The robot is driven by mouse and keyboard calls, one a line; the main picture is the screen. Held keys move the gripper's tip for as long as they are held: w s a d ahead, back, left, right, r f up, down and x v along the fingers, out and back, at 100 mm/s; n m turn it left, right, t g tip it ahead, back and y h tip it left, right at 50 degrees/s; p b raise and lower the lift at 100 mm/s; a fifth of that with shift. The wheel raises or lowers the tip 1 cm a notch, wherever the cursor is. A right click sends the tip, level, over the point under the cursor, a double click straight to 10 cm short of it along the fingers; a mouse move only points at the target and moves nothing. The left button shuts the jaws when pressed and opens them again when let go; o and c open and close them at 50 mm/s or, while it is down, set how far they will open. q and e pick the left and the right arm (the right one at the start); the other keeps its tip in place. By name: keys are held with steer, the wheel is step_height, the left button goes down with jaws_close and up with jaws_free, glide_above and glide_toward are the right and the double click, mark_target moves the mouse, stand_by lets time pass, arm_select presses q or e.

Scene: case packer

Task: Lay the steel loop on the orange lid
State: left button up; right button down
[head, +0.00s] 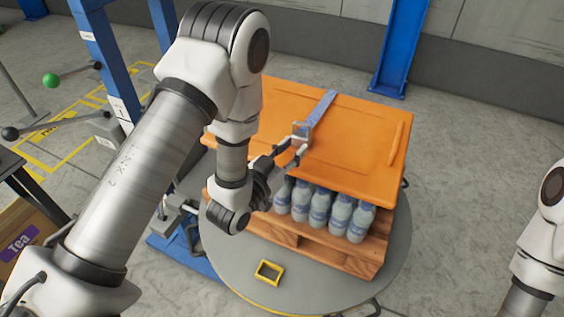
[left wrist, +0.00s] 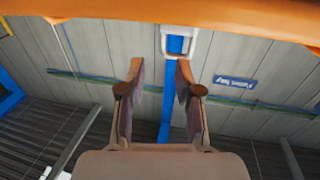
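The orange lid (head: 345,140) lies tilted over grey bottles in the head view, and its edge spans the top of the left wrist view (left wrist: 110,12). A blue strap (head: 322,107) runs across the lid to the steel loop (head: 301,131) near its front-left part. My left gripper (head: 292,150) is open at the loop, its fingers just in front of it. In the left wrist view the loop (left wrist: 192,45) shows just beyond the fingertips, nearer the right finger; whether they touch cannot be told. My right gripper is out of view; only its arm shows at the right edge.
Several bottles (head: 320,208) stand on a wooden pallet (head: 352,262) on a round grey turntable (head: 225,255). A small yellow frame (head: 269,272) lies on the turntable in front. A blue post (head: 103,60) and lever balls stand at left, with a tea carton (head: 25,238) below.

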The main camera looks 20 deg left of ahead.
arm_select(q)
steer(key=s+a+f+n+g+y, duration=0.1)
steer(key=s+a+f+g+y, duration=0.15)
steer(key=s+f+g, duration=0.6)
steer(key=s+a+f+n+g+y, duration=0.1)
steer(key=s+a+f+g, duration=0.25)
steer(key=s+f, duration=1)
steer(key=s+f+n+g, duration=0.1)
steer(key=s+f+g, duration=0.4)
steer(key=s+f, duration=0.1)
steer(key=shift+s+g+b, duration=0.3)
steer(key=shift+s+b, duration=0.15)
steer(key=shift+s, duration=0.3)
steer(key=shift+f+y, duration=0.1)
steer(key=shift+y, duration=0.15)
